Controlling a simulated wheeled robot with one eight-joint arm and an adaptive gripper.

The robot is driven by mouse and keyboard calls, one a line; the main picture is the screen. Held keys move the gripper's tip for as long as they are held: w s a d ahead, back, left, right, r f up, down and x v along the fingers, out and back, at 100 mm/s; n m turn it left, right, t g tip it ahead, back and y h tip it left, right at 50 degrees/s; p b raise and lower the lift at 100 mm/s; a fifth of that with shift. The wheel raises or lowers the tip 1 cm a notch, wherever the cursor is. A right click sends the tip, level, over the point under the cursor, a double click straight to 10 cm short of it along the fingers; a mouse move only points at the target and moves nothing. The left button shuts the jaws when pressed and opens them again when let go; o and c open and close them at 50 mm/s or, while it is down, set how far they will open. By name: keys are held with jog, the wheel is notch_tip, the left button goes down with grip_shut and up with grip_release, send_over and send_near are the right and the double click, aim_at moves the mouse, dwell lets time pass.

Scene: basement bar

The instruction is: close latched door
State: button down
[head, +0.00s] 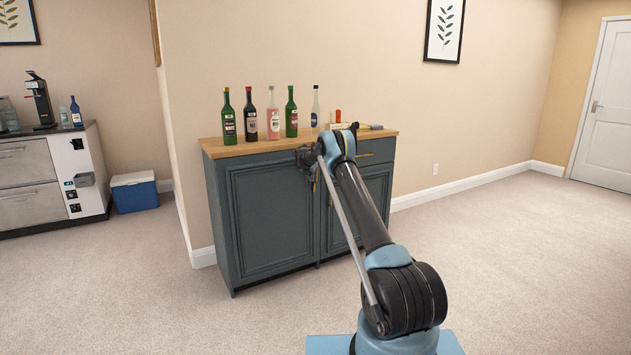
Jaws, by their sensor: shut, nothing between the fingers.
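A white panelled door (608,120) with a lever handle (596,106) stands in its white frame at the far right. It looks shut, but its right side is cut off by the picture edge. The dark blue-grey cabinet's left door (268,215) looks flush with the front. Its right door (376,205) is partly hidden behind my arm. My gripper (309,166) is shut and empty, small in the picture, in front of the cabinet's upper front. I cannot tell whether it touches the cabinet. The white door is well apart from it, to the right.
Several bottles (250,115) and small bar tools (345,126) stand on the cabinet's wooden top (225,152). A drawer (378,151) is under the top at right. A blue cooler (135,195) and a counter (62,129) are at left. The carpet at right (520,250) is clear.

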jog(key=shift+w+a+r, duration=0.1)
jog(key=shift+w+r, duration=0.05)
jog(key=shift+w, duration=0.1)
jog(key=shift+s+r, duration=0.1)
dwell(0.3)
